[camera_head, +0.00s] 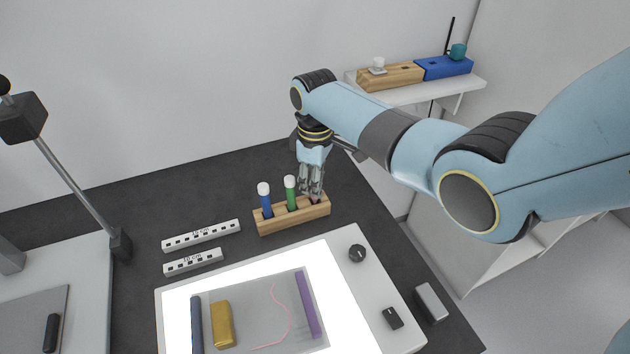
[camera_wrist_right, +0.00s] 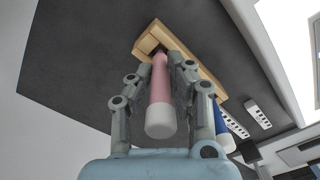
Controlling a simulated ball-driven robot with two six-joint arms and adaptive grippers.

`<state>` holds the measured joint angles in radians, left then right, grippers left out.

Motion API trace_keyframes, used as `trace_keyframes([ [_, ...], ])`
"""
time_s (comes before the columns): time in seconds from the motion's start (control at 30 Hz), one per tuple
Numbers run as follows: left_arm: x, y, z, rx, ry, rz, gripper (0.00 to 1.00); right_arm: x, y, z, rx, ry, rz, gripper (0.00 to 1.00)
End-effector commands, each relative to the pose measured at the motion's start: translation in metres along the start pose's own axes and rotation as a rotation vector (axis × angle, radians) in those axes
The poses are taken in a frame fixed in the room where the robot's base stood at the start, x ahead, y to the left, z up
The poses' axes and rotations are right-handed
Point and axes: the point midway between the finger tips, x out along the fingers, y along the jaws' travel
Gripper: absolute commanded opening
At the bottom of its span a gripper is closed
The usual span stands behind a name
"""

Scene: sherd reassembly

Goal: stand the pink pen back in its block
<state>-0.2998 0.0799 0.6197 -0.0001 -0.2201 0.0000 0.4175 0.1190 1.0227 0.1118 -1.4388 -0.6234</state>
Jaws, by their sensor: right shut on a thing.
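The wooden pen block (camera_head: 275,221) stands on the dark table behind the light panel, and its pale top also shows in the wrist view (camera_wrist_right: 149,41). A blue pen (camera_head: 266,205) and a green pen (camera_head: 291,194), both white-ended, stand upright in it. My right gripper (camera_head: 314,194) is over the block's right end. It is shut on the pink pen (camera_wrist_right: 160,83), whose white end faces the wrist camera. The pen's far, dark end is at the block's top; I cannot tell whether it is inside a hole. My left gripper is not in view.
A lit panel (camera_head: 372,287) with knobs lies in front of the block. Two scale bars (camera_head: 202,236) lie to the left. A metal pole stand (camera_head: 75,182) rises at far left. A shelf (camera_head: 465,86) holds a wooden block and a blue block at back right.

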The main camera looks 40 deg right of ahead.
Motion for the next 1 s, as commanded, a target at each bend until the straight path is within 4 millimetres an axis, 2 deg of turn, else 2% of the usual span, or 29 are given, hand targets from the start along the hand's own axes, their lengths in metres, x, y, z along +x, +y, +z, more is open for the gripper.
trace_keyframes([
  [0.6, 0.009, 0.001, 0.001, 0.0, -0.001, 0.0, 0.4, 0.015, 0.0, 0.0, 0.0, 0.0, 0.0, 0.0],
  [0.87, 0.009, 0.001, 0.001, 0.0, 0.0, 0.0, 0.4, 0.016, 0.0, 0.0, 0.0, 0.0, 0.0, 0.0],
  [0.9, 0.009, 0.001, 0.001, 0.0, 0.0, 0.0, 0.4, 0.016, 0.0, 0.0, 0.0, 0.0, 0.0, 0.19],
  [1.0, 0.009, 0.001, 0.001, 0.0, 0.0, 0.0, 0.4, 0.016, 0.0, 0.0, 0.0, 0.0, 0.0, 0.32],
])
